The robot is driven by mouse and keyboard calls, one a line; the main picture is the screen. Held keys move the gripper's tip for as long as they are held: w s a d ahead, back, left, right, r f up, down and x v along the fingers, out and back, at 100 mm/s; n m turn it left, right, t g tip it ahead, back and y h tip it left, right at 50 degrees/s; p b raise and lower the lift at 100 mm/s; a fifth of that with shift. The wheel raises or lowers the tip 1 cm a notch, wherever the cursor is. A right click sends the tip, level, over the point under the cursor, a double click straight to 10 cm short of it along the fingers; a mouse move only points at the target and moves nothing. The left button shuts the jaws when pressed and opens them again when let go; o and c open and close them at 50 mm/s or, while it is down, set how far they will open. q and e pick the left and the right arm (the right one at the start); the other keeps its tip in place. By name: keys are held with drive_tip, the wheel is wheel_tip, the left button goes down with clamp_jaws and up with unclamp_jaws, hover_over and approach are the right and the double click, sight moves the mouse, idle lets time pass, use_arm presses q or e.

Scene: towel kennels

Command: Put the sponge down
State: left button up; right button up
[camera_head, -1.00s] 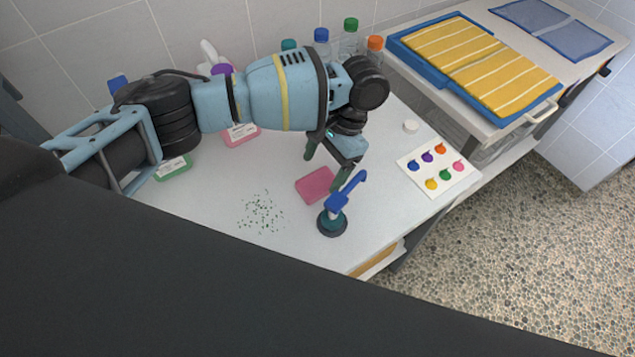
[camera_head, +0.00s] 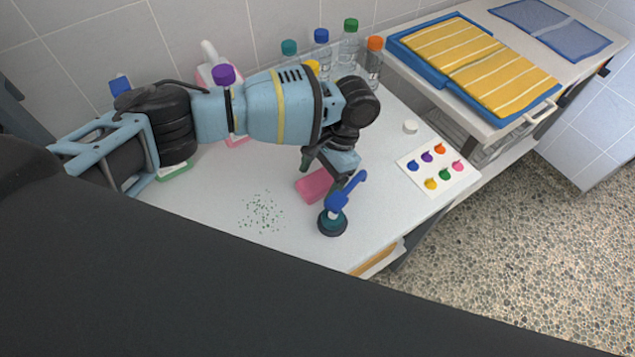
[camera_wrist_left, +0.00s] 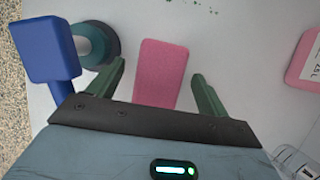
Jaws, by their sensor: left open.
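The pink sponge (camera_head: 313,186) lies flat on the white table top, beside a dark round holder with a blue-handled tool. My left gripper (camera_head: 322,180) is open and hangs over the sponge, covering its right part in the head view. In the left wrist view the sponge (camera_wrist_left: 160,70) shows between the two spread green fingers, with a gap on each side. Its near end is hidden behind the gripper body. My right gripper is not in view.
The blue-handled tool (camera_head: 349,190) stands close to the sponge in its holder (camera_head: 332,224). Green crumbs (camera_head: 262,212) lie to the left. A paint-spot card (camera_head: 437,168) and a white cap (camera_head: 410,127) lie right. Several bottles (camera_head: 348,45) stand at the back wall.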

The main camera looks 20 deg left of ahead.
sight(319, 180)
use_arm(q)
drive_tip(key=shift+f, duration=0.1)
drive_tip(key=shift+c, duration=0.2)
drive_tip(key=c, duration=1.1)
wheel_tip(319, 180, up, 11)
drive_tip(key=shift+f+p, duration=0.2)
drive_tip(key=shift+p, duration=0.35)
